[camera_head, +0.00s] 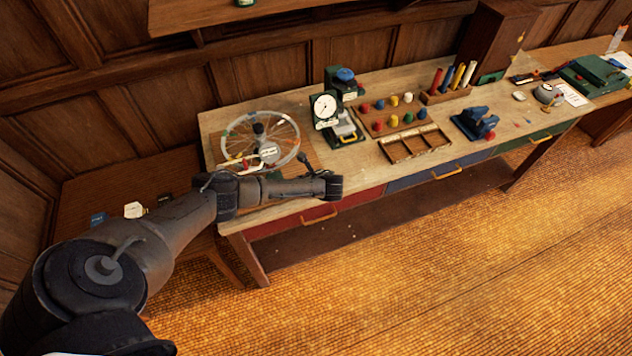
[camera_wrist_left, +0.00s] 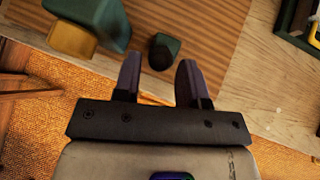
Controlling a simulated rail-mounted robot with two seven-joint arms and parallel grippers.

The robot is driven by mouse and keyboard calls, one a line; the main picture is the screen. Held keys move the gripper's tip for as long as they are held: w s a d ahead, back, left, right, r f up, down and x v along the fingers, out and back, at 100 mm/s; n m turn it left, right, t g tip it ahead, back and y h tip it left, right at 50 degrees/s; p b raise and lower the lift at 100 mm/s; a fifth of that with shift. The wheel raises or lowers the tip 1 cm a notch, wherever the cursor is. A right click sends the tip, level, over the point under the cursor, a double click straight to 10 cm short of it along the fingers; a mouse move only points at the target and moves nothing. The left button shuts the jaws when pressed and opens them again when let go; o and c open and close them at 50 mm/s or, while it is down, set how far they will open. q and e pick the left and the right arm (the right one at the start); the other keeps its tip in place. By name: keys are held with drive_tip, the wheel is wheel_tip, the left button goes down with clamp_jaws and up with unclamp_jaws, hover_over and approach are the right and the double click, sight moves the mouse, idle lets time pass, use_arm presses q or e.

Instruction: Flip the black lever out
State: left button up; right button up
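My left gripper (camera_wrist_left: 160,76) is open in the left wrist view, its two dark fingers apart with nothing held between them. Just beyond the fingertips is a small green piece with a dark rounded end (camera_wrist_left: 161,57); I cannot tell whether this is the black lever. A larger green part (camera_wrist_left: 98,18) with a yellow block (camera_wrist_left: 72,40) lies to the left of the fingers. In the head view my left arm reaches across the bench's left front, before the spoked wheel (camera_head: 231,125); the fingers cannot be made out there. My right gripper is not in view.
The wooden bench (camera_head: 385,172) carries a dial gauge stand (camera_head: 325,108), a peg board (camera_head: 377,122), a divided wooden tray (camera_head: 418,146) and a blue device (camera_head: 474,123). In the wrist view, a striped wooden board (camera_wrist_left: 207,25) lies underneath, and a green-edged tray (camera_wrist_left: 289,18) is at top right.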

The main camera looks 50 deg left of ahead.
use_arm(q)
drive_tip(key=v, duration=1.1)
drive_tip(key=shift+d+r, duration=0.1)
drive_tip(key=shift+d, duration=0.05)
